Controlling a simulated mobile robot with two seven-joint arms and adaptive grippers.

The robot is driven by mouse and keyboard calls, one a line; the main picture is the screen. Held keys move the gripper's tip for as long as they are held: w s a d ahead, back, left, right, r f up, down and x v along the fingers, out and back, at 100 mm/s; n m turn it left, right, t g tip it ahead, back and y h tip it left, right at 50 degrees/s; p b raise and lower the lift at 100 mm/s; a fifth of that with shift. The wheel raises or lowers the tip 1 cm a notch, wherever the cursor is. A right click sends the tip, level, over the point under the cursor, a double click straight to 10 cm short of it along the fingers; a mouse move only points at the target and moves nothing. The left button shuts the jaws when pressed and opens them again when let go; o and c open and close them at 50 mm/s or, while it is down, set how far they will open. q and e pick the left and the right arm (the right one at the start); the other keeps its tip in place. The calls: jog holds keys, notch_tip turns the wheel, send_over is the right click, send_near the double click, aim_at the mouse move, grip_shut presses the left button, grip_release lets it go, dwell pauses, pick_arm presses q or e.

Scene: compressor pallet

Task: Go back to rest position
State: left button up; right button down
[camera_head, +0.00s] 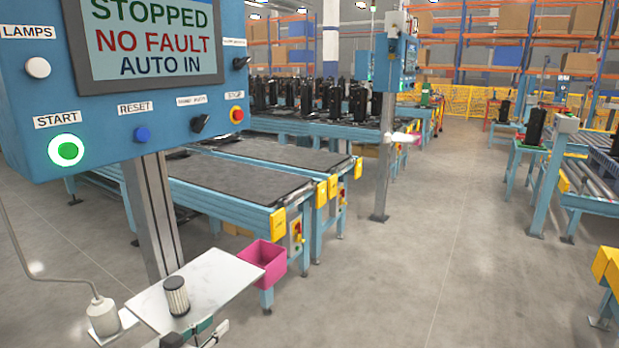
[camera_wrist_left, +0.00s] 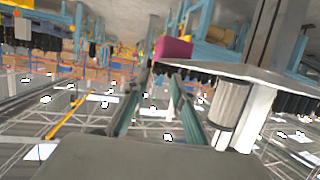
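My left gripper (camera_head: 198,335) shows at the bottom edge of the head view, just in front of the small white shelf (camera_head: 225,283). In the left wrist view its two teal fingers (camera_wrist_left: 163,76) stand apart with nothing held between them. A ribbed grey cylinder (camera_head: 177,296) stands upright on the shelf close to the gripper; it also shows right of the fingers in the wrist view (camera_wrist_left: 226,108). My right gripper is in neither view.
The blue control panel (camera_head: 110,100) fills the upper left; its screen (camera_head: 150,38) reads STOPPED, NO FAULT, AUTO IN, and the START button (camera_head: 66,150) glows green. A pink bin (camera_head: 263,262) and a white bottle (camera_head: 103,315) flank the shelf. Conveyors (camera_head: 270,180) stand behind.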

pick_arm(q)
jog(key=s+d+f+g+y, duration=0.1)
jog(key=s+f, duration=0.9)
jog(key=s, duration=0.3)
jog(key=s+d+f+g+y, duration=0.1)
jog(key=s+f, duration=1)
jog(key=s, duration=0.3)
jog(key=shift+s+d+f+g, duration=0.15)
jog(key=shift+d+f+g, duration=0.05)
jog(key=shift+g, duration=0.2)
